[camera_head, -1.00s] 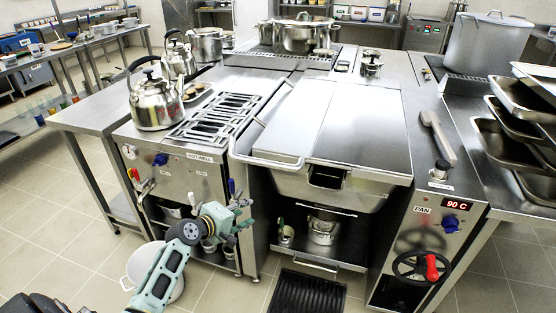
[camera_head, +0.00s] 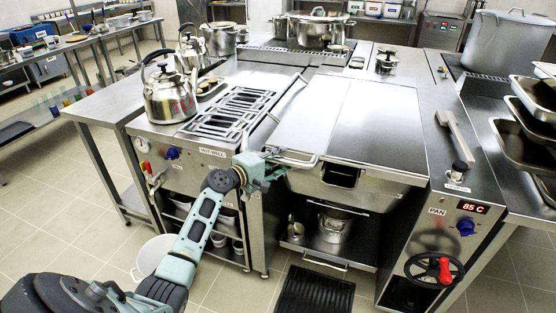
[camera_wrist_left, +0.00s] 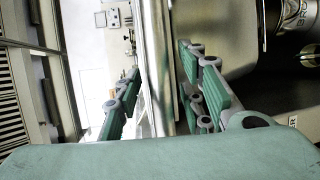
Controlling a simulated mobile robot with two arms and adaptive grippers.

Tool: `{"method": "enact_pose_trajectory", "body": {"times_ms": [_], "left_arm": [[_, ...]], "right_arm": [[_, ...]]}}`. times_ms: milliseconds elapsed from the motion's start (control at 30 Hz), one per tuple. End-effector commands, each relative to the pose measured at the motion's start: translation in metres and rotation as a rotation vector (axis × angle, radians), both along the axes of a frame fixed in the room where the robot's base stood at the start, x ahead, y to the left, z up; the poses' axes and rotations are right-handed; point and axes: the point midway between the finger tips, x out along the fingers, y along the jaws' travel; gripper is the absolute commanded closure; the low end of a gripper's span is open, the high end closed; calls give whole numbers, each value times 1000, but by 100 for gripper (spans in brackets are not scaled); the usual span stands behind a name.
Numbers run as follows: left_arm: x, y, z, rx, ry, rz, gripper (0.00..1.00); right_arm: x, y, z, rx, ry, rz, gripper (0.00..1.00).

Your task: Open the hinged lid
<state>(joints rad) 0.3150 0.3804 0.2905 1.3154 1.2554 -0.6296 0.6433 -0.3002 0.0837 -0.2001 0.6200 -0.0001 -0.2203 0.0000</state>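The hinged lid (camera_head: 350,115) is a wide flat steel plate lying shut over the tilting pan (camera_head: 345,190). Its bar handle (camera_head: 292,161) sticks out at the front left corner. My left gripper (camera_head: 268,170) is at the left end of this handle, in front of the cooker. In the left wrist view its green-padded fingers (camera_wrist_left: 160,95) stand apart, with a long bright steel bar (camera_wrist_left: 158,60) running between them. I cannot tell whether the pads touch it. My right gripper is in neither view.
Kettles (camera_head: 170,95) stand left of the slotted grate (camera_head: 232,110). A brush-like tool (camera_head: 455,135) lies right of the lid. The control panel has a red-handled wheel (camera_head: 440,268) and a display (camera_head: 474,208) reading 85 C. Stacked trays (camera_head: 525,140) stand far right.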

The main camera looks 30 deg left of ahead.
Motion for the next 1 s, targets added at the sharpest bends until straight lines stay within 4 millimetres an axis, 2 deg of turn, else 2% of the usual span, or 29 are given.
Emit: {"method": "enact_pose_trajectory", "body": {"times_ms": [200,600,1000], "left_arm": [[0,0,0,0,0,0,64],[0,0,0,0,0,0,99],[0,0,0,-2,-1,0,100]], "right_arm": [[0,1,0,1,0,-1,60],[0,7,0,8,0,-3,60],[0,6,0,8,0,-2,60]]}}
